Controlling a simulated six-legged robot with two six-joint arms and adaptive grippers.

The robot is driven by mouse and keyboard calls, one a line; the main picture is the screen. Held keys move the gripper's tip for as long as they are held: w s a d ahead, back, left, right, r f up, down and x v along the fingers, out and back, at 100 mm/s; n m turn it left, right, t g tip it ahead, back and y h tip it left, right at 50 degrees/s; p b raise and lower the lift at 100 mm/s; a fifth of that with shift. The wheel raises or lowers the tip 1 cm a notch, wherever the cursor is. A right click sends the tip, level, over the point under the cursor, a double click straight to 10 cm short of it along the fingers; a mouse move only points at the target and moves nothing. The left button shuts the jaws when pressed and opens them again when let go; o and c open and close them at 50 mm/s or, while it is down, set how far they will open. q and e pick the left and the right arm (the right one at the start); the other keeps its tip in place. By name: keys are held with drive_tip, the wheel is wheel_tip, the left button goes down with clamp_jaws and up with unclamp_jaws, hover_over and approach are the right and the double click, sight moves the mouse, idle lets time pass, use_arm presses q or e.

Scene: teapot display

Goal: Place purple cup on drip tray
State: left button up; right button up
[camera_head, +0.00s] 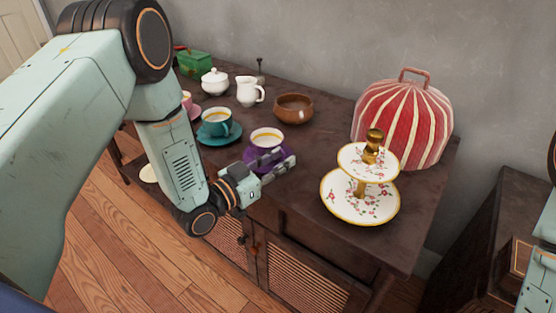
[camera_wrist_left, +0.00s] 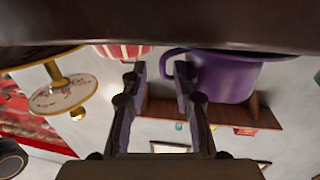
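The purple cup (camera_head: 266,138) holds yellowish liquid and stands upright on a purple saucer (camera_head: 289,162) near the front edge of the dark cabinet top. My left gripper (camera_head: 277,167) is low in front of the cup, over the saucer's front side. The left wrist view is upside down. There the two fingers (camera_wrist_left: 160,75) are apart, and the purple cup (camera_wrist_left: 228,80) is just beyond them. Its handle reaches into the gap by the right-hand finger; I cannot tell if they touch. I cannot make out a drip tray. My right gripper is not in view.
A teal cup (camera_head: 216,122) on its saucer stands left of the purple cup. Behind are a brown bowl (camera_head: 293,109), a white jug (camera_head: 249,92) and a white lidded pot (camera_head: 215,82). A two-tier floral stand (camera_head: 350,208) and a striped cover (camera_head: 425,125) stand right.

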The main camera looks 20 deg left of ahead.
use_arm(q)
drive_tip(key=shift+f, duration=0.15)
drive_tip(key=p+v, duration=0.2)
drive_tip(key=v, duration=0.5)
drive_tip(key=shift+s+r, duration=0.3)
drive_tip(key=shift+r, duration=0.1)
drive_tip(key=shift+a+f, duration=0.1)
drive_tip(key=shift+a, duration=0.05)
